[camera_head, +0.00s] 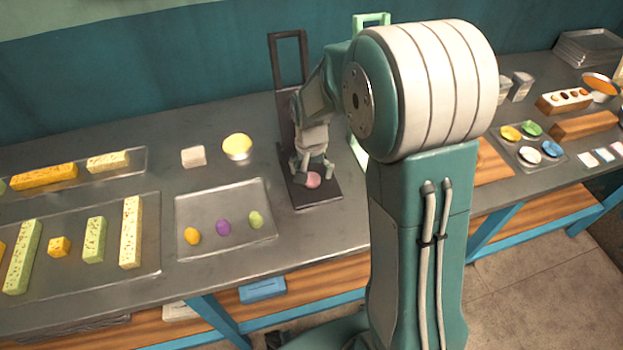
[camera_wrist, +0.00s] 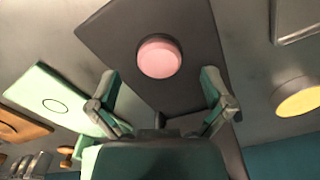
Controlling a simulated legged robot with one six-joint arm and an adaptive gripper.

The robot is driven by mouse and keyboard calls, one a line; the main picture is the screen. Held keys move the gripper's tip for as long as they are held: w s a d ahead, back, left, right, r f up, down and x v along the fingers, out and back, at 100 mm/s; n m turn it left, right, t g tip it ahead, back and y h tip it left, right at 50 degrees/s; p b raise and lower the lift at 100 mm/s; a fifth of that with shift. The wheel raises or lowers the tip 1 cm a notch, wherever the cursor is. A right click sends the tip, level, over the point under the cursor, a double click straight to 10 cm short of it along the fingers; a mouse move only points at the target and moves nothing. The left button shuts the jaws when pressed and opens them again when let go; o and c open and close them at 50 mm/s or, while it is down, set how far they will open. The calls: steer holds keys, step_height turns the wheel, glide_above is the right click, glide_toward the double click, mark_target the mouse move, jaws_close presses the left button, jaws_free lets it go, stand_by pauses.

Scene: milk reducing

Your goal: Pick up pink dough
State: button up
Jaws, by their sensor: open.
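The pink dough (camera_head: 313,180) is a small round piece lying on a dark board (camera_head: 318,199) on the grey table. It also shows in the wrist view (camera_wrist: 159,57), beyond my fingertips and roughly centred between them. My gripper (camera_head: 313,170) is just over the dough in the head view, and its fingers partly cover the view of it. In the wrist view my gripper (camera_wrist: 160,88) has its two fingers spread apart with nothing between them. I cannot tell whether a finger touches the dough.
A dark upright frame (camera_head: 289,38) stands behind the board. A light green board and frame (camera_wrist: 50,98) stand close beside it. A tray (camera_head: 189,252) with orange, purple and green pieces lies to the left. A yellow-topped round container (camera_head: 237,147) stands behind that tray.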

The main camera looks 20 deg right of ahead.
step_height(320, 180, down, 2)
steer(key=shift+c, duration=0.3)
steer(key=c, duration=1)
steer(key=shift+c, duration=0.2)
